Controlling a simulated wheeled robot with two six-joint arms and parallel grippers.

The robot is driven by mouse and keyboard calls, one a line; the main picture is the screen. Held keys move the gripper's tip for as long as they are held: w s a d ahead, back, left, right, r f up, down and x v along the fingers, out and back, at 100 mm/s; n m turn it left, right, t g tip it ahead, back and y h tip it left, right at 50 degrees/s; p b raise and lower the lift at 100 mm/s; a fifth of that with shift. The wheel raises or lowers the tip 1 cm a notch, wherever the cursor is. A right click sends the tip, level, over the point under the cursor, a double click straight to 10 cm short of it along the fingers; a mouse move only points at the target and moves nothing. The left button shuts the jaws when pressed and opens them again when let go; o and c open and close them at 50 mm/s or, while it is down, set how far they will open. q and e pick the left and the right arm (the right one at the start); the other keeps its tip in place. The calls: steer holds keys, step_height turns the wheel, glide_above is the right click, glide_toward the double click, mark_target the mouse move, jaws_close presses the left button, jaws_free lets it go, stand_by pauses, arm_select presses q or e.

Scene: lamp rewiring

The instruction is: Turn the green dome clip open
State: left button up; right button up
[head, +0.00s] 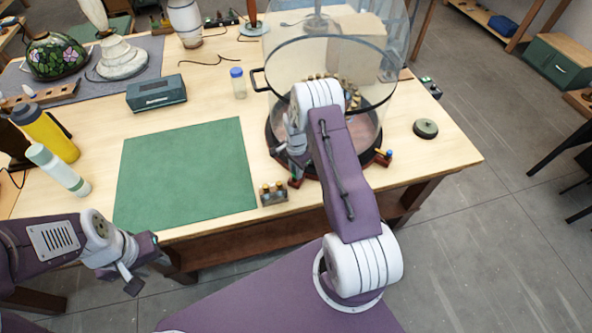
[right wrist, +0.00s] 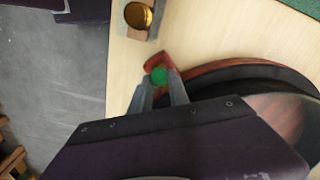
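The green dome clip (right wrist: 159,77) shows in the right wrist view as a round green knob on a red lever at the edge of the dome's base. It also shows in the head view (head: 294,182) at the base's near left. My right gripper (right wrist: 160,88) points at it from above, with a finger on each side and the knob between the tips. A gap shows between the fingers; touch is not clear. The glass dome (head: 345,85) with its black hoop stands over the dark round base. My left gripper (head: 135,277) hangs off the table's front left, its fingers unclear.
A small block with brass pieces (head: 272,193) sits beside the green clip. Another clip with a blue tip (head: 388,154) is on the base's right. A green mat (head: 185,172) lies clear at left. A dark round disc (head: 426,128) lies at right.

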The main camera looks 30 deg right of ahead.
steer(key=shift+n, duration=0.3)
jaws_close()
steer(key=n+b, duration=0.2)
steer(key=n, duration=0.1)
steer(key=shift+w, duration=0.1)
steer(key=n+b, duration=0.1)
steer(key=n, duration=0.3)
steer(key=shift+w+a, duration=0.1)
steer(key=n+b, duration=0.1)
steer(key=n, duration=0.4)
steer(key=shift+a+n+b, duration=0.15)
steer(key=shift+n+b, duration=0.25)
steer(key=shift+r+n+b, duration=0.1)
steer(key=shift+n+b, duration=0.25)
steer(key=shift+n, duration=1.85)
steer(key=o, duration=0.9)
jaws_free()
